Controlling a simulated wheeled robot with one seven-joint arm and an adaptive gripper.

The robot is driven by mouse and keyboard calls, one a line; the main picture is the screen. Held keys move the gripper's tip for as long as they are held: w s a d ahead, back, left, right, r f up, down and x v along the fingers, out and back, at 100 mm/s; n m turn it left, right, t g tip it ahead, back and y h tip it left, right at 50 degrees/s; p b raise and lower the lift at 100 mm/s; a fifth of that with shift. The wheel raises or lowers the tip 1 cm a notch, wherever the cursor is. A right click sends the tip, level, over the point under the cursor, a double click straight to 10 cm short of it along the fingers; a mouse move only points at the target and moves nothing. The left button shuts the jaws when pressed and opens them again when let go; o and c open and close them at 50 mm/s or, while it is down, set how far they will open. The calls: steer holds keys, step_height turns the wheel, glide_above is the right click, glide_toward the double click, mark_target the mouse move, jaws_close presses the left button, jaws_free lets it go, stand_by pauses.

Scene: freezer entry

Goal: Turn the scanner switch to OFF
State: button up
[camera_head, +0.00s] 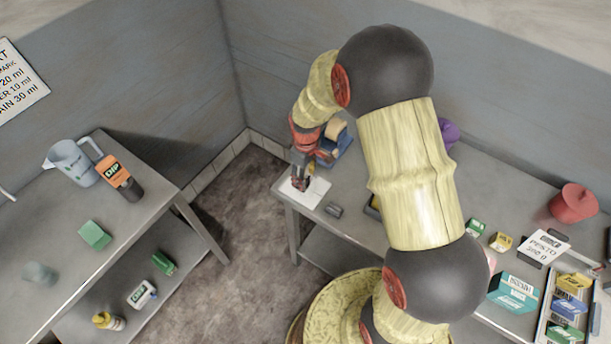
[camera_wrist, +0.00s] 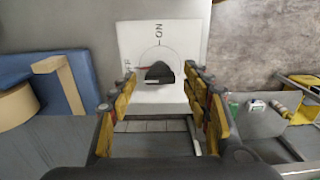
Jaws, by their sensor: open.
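The scanner switch is a dark knob (camera_wrist: 160,73) on a white plate (camera_wrist: 165,32). In the wrist view, the ON mark is above the knob and the OFF mark is at its left, partly hidden by a finger. I cannot tell surely which mark the knob points at. My gripper (camera_wrist: 161,78) is open, with one finger on each side of the knob; contact is not clear. In the head view, my gripper (camera_head: 301,182) is low over the white plate (camera_head: 317,192) at the table's left corner, hiding the knob.
Boxes and a red pot (camera_head: 573,203) are farther right. A second table (camera_head: 70,215) stands left.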

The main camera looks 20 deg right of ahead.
mark_target(306, 178)
step_height(306, 178, up, 12)
stand_by(0.5)
stand_by(0.5)
steer(key=s+r+m+t+b, duration=0.2)
steer(key=s+r, duration=0.4)
steer(key=s, duration=0.5)
steer(key=s+r+m+t+b, duration=0.3)
steer(key=s+r+m+b, duration=0.2)
steer(key=s, duration=0.6)
steer(key=shift+s+a+r+t+b, duration=0.35)
steer(key=shift+r+b, duration=0.3)
steer(key=shift+b, duration=0.3)
steer(key=shift+w, duration=0.1)
steer(key=shift+c, duration=0.6)
